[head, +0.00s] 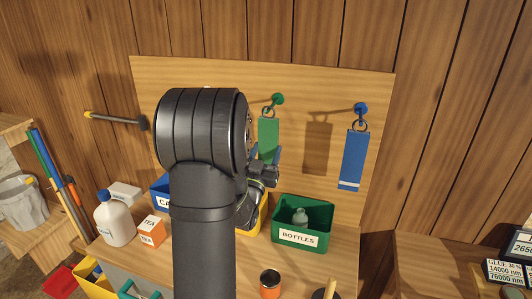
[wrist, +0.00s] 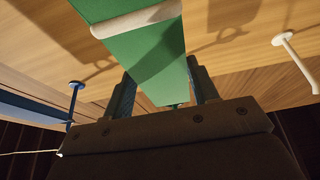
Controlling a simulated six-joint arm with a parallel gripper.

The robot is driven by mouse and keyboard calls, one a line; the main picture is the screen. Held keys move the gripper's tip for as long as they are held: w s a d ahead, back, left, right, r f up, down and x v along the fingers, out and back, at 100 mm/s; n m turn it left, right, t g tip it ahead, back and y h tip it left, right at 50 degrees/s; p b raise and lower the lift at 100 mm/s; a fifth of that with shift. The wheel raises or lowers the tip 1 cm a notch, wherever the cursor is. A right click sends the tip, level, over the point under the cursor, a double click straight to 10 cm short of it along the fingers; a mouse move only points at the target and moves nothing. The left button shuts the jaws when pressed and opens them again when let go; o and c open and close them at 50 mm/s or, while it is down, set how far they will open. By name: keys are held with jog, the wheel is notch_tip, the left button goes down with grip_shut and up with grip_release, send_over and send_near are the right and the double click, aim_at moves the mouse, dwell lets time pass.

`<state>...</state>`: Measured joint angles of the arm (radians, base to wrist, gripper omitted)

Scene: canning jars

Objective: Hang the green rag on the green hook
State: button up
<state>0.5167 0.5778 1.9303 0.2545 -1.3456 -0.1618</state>
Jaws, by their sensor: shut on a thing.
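The green rag (head: 268,137) hangs lengthwise in front of the pegboard, its ring at the top just below the green hook (head: 278,99). I cannot tell whether the ring is around the hook or only in front of it. My gripper (head: 271,168) is at the rag's lower part, mostly hidden by my arm in the head view. In the wrist view my gripper (wrist: 160,80) has a finger on each side of the green rag (wrist: 150,55), which shows a white stripe, and is shut on it. The rag's ring is not clear in the wrist view.
A blue rag (head: 354,159) hangs from the blue hook (head: 361,108) at right. A white hook (wrist: 283,39) shows in the wrist view. Below stand a green bottles bin (head: 302,226), a white jug (head: 113,220) and a tea box (head: 151,229). A hammer (head: 116,119) hangs at left.

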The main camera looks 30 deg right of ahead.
jog(key=o, duration=1.1)
jog(key=v, duration=1.7)
jog(key=shift+s+a+f, duration=0.1)
jog(key=shift+s+f, duration=0.05)
jog(key=x, duration=1.7)
jog(key=shift+r, duration=0.3)
jog(key=shift+a+r, duration=0.1)
jog(key=shift+r, duration=0.05)
